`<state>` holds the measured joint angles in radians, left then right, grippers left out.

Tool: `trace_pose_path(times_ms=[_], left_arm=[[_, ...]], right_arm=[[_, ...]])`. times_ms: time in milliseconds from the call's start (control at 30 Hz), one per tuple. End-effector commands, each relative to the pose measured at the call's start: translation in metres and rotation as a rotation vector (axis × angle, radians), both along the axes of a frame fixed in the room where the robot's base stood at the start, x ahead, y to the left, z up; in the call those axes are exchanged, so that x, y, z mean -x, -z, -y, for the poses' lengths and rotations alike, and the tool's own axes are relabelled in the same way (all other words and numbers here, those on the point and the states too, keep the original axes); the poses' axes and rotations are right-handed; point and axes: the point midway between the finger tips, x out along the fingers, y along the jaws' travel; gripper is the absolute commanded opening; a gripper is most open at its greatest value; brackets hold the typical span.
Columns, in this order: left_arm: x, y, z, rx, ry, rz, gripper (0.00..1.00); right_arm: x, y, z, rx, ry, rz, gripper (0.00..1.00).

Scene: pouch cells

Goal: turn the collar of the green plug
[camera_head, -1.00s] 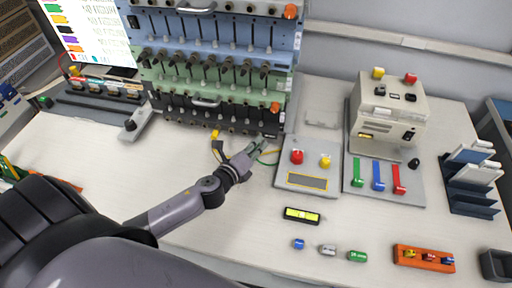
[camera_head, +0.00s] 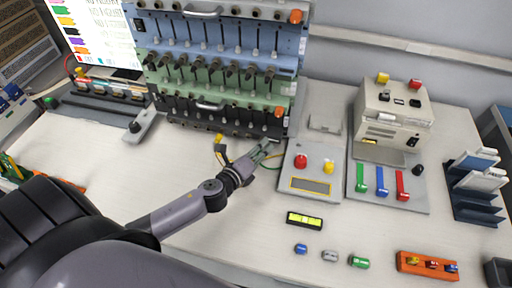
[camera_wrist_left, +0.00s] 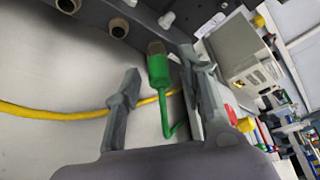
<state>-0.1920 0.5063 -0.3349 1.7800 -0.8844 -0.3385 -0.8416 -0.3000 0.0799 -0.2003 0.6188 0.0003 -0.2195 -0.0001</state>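The green plug (camera_wrist_left: 158,72) shows in the left wrist view with a brownish ribbed collar (camera_wrist_left: 155,47) at its far end, near the dark lower edge of the rack. A green cable (camera_wrist_left: 165,118) runs back from it. My left gripper (camera_wrist_left: 160,66) is open, with one finger on each side of the plug. A gap shows on the left finger's side; the right finger is closer, and I cannot tell whether it touches. In the head view my left gripper (camera_head: 264,152) is at the rack's lower right corner, where the plug is too small to make out. My right gripper is not in view.
A yellow cable (camera_wrist_left: 50,113) crosses behind the fingers. A yellow plug (camera_head: 219,138) lies left of the gripper. The rack (camera_head: 215,90) stands behind, and a panel with red and yellow buttons (camera_head: 312,173) is close on the right.

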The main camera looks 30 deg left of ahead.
Motion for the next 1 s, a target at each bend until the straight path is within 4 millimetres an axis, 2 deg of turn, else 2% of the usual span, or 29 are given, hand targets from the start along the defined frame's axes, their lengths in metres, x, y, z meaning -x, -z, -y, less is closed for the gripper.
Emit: trace_pose_path(times_ms=[167, 600, 800, 1000], left_arm=[[0.015, -0.002, -0.001, 0.001, -0.001, -0.002, 0.37], [0.092, -0.021, -0.006, -0.001, -0.001, -0.004, 0.37], [0.111, -0.026, -0.007, 0.002, -0.002, -0.002, 0.37], [0.116, -0.028, -0.008, 0.0, -0.001, 0.0, 0.37]], right_arm=[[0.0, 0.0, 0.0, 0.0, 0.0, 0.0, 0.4], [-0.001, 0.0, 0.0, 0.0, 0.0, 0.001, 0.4], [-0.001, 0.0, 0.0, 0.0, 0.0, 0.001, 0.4], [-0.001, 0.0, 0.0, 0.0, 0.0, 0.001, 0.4]])
